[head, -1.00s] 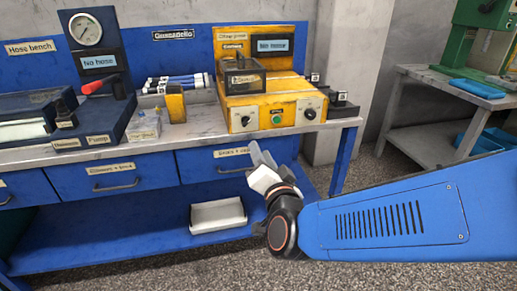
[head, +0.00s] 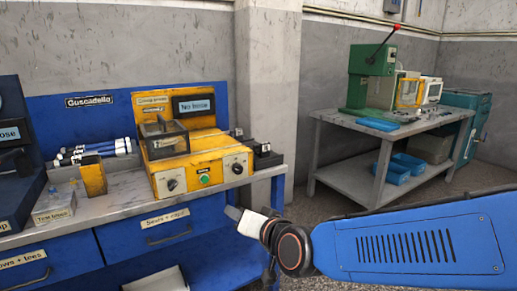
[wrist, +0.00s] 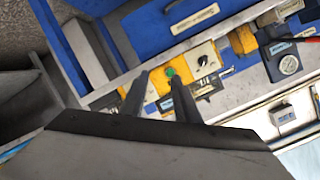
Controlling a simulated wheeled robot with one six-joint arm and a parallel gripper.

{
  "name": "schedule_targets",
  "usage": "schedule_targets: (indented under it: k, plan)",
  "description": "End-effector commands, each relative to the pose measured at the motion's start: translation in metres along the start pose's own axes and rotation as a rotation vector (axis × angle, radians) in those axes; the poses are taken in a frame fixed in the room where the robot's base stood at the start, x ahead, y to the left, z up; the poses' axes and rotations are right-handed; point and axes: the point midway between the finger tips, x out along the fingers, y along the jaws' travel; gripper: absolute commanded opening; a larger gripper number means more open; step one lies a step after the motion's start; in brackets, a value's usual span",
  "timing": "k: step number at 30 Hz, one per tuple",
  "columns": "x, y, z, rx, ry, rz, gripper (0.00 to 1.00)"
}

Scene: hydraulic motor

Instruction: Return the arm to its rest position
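My blue arm reaches in from the right in the head view, with its wrist bent and my gripper (head: 234,213) pointing up and left, in front of the workbench's right end. In the wrist view my gripper (wrist: 158,80) shows two dark fingers apart, with nothing between them. The yellow machine (head: 205,168) on the bench lies beyond the fingers; its green button (wrist: 170,72) shows near the fingertips in the wrist view. The gripper appears clear of the bench and machine.
A grey table (head: 345,172) at the back right holds a green press (head: 372,78), with blue bins (head: 405,163) below. Floor shows between bench and table.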

Motion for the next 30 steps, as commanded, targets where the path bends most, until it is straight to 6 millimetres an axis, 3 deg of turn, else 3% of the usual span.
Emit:
schedule_targets:
  k: [4,14,24,30]
  plan:
    - [-0.025,0.039,-0.012,-0.050,-0.067,0.067,0.29]
    - [-0.098,0.122,-0.015,-0.154,-0.244,0.244,0.29]
    - [-0.204,0.202,0.002,-0.210,-0.443,0.476,0.29]
    - [-0.270,0.234,0.021,-0.206,-0.560,0.612,0.29]
